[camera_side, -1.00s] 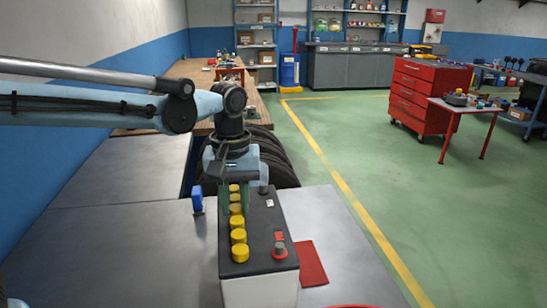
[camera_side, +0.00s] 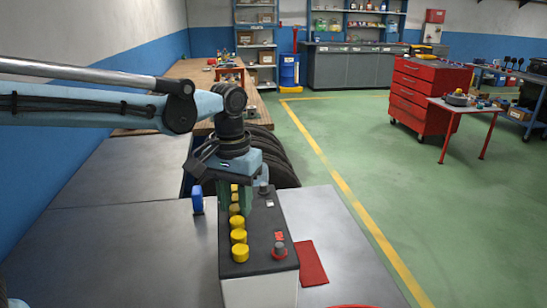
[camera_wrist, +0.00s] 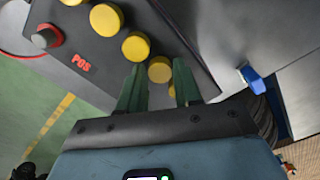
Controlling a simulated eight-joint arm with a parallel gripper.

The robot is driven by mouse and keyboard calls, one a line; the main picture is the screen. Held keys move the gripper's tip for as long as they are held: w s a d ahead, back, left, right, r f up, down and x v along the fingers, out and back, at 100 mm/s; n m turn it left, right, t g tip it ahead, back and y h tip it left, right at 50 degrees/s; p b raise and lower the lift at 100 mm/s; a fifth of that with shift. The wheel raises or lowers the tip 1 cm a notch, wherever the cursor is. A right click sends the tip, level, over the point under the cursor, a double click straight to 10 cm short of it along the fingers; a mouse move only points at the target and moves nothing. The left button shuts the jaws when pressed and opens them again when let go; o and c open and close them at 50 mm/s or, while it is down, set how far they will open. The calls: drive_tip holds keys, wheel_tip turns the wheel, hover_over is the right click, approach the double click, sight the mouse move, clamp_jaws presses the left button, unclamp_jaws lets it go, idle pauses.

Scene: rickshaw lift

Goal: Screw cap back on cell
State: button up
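The cell block is a long battery (camera_side: 257,268) with a black top and a white lower body on the grey bench. Several yellow caps run along its top; the nearest cap (camera_side: 240,253) is clear of my gripper. My gripper (camera_side: 235,205) points down over the row, its green fingers apart on either side of it. In the wrist view one yellow cap (camera_wrist: 159,69) shows between the fingertips of my gripper (camera_wrist: 158,72). I cannot tell whether the fingers touch it.
A red-ringed grey terminal (camera_side: 279,249) stands at the battery's near end. A small blue object (camera_side: 197,199) stands on the bench left of the battery. A flat red piece (camera_side: 312,264) lies to the right. Black tyres (camera_side: 275,160) are behind. The bench at left is clear.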

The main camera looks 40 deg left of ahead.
drive_tip(key=n, duration=1.2)
drive_tip(key=shift+n, duration=0.4)
drive_tip(key=c, duration=0.5)
drive_tip(key=m, duration=0.9)
drive_tip(key=o, duration=1.2)
